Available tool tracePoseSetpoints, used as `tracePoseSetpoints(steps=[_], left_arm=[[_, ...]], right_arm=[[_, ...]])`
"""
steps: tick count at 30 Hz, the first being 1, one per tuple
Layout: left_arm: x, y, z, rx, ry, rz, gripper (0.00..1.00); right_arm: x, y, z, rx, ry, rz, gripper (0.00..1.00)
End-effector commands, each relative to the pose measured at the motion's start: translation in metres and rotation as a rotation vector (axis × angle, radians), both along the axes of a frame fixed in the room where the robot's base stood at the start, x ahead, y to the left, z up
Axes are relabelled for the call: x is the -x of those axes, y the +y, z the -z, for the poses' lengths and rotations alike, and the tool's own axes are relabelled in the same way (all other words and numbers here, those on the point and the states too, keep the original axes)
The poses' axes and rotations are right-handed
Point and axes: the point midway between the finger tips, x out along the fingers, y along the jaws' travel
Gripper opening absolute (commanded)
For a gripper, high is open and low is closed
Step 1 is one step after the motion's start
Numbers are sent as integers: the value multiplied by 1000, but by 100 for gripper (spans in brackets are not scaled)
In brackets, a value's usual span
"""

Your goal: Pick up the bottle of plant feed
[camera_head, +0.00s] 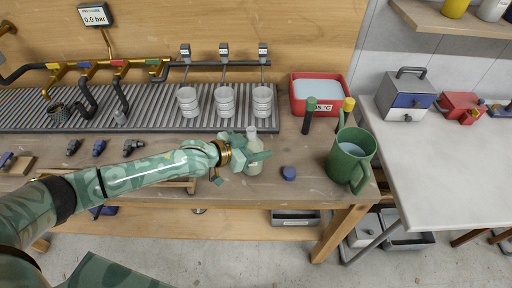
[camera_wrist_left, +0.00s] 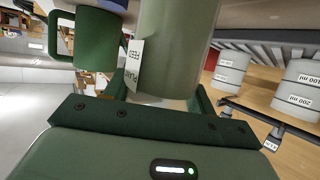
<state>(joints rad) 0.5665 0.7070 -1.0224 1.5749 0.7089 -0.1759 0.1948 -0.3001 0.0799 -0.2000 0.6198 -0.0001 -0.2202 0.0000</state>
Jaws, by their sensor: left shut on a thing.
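The bottle of plant feed (camera_head: 252,138) is a pale grey-green bottle standing on the wooden bench, upright as far as I can see. Its label, reading "PLANT FEED", shows in the left wrist view, where the bottle body (camera_wrist_left: 178,45) fills the upper middle. My left gripper (camera_head: 254,158) is shut on the bottle, its fingers around the body. The fingers hide part of the bottle in the head view. I cannot tell whether its base touches the bench. My right gripper is not in view.
A green watering jug (camera_head: 350,158) with water stands right of the bottle. A blue cap (camera_head: 288,173) lies between them. Several white cups (camera_head: 225,102) stand on the ribbed rack behind. A red tray (camera_head: 320,92) of water is at the back right.

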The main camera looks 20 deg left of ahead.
Motion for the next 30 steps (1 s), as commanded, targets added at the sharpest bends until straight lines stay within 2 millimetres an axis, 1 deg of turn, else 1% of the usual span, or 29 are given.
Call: tracePoseSetpoints(steps=[1,6,8,21,30], left_arm=[[-1,0,-7,2,-4,-1,23],[-1,0,-25,1,-6,0,23],[6,-1,-30,2,-2,1,23],[47,-5,-81,2,-4,2,23],[85,-9,-98,2,-1,1,23]], right_arm=[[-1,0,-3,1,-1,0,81],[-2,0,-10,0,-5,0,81],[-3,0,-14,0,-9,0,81],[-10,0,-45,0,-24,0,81],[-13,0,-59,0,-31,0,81]])
